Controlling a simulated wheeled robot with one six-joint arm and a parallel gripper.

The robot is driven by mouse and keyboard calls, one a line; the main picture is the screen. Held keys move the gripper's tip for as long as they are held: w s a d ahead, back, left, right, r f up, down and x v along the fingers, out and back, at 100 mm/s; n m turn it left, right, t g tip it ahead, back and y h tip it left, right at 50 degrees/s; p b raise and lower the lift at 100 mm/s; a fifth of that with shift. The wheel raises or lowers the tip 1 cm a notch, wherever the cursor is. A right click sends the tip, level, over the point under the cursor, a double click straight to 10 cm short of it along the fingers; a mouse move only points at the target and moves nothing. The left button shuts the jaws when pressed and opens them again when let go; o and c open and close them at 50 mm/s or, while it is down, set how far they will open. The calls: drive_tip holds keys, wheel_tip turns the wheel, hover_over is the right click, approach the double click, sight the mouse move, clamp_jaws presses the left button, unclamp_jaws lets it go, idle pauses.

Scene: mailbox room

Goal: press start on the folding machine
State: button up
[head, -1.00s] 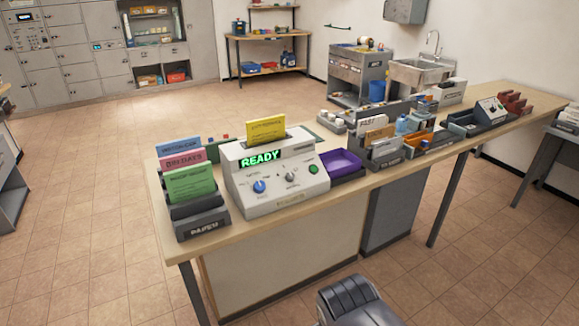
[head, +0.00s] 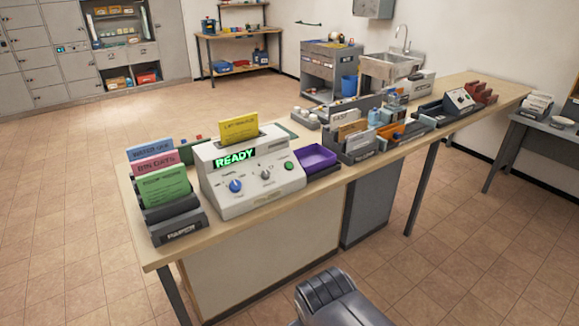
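The folding machine (head: 248,172) is a cream box on the near left part of the long wooden counter. Its green display (head: 236,157) reads READY. Its sloped front has a blue knob (head: 236,186), a pale knob (head: 266,175) and a green button (head: 289,166) at the right. A yellow sheet (head: 238,126) stands upright in its top. A dark grey part of my arm (head: 335,298) shows at the bottom edge, apart from the counter. My gripper's fingers are not in view.
A paper rack (head: 176,215) with green, pink and blue sheets stands left of the machine. A purple tray (head: 313,160) sits to its right, then card holders (head: 357,143) farther along. The tiled floor (head: 70,210) left of the counter is clear.

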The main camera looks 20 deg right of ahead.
clamp_jaws()
idle(0.3)
idle(1.2)
